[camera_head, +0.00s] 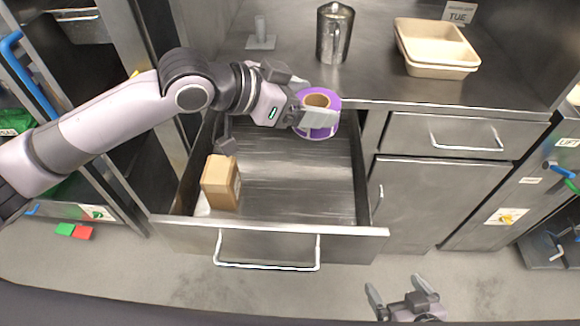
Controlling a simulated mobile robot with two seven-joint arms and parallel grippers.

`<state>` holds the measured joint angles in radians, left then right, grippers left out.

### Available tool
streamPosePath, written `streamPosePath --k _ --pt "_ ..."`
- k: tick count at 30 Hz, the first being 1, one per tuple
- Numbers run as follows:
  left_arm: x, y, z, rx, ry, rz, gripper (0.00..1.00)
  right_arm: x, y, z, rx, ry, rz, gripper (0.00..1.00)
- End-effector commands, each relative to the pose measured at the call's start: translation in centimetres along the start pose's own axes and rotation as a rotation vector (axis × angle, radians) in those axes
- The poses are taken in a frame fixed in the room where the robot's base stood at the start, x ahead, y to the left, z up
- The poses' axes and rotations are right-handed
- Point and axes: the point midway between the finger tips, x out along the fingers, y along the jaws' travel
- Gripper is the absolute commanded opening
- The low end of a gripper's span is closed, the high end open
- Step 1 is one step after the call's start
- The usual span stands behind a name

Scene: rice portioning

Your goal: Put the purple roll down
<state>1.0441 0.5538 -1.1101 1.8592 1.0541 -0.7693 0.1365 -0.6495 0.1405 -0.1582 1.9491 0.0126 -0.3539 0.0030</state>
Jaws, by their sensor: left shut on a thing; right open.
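The purple roll (331,128), a ring of purple tape or labels with a brown core, is held by my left gripper (318,116). The gripper is shut on it, one finger showing across the roll's face. The roll appears above the back of the open drawer (290,185), near the counter's front edge. Whether it touches anything below cannot be told. My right gripper (402,295) is open and empty at the bottom, in front of the drawer, low in the picture.
A cardboard box (221,182) stands in the drawer's left part; the drawer's middle and right are bare. On the steel counter (380,85) are a metal jug (334,34), stacked beige trays (436,48) and a small grey stand (260,36). A closed drawer (445,133) is at right.

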Motion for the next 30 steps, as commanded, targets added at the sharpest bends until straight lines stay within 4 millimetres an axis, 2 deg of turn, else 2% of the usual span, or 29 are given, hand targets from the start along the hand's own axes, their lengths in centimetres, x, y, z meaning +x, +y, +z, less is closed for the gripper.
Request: streamPosePath --k 5,12,18,26,30 --pt "1.4 0.0 2.6 -0.003 -0.005 0.001 0.48 0.1 0.0 0.1 0.000 0.000 -0.001 1.00" --pt "4.5 0.0 8.4 -0.004 -0.004 0.000 0.48 0.2 -0.1 0.3 0.000 0.000 -0.001 1.00" --pt "6.7 0.0 12.3 -0.002 -0.002 0.000 0.48 0.4 -0.1 0.5 0.000 0.000 -0.002 1.00" --pt "7.9 0.0 14.5 0.000 0.000 0.001 0.48 0.5 -0.1 0.7 0.000 0.000 -0.002 1.00" --pt "9.0 0.0 16.5 -0.001 -0.002 0.000 0.48 0.7 -0.1 0.9 0.000 0.000 -0.002 1.00"
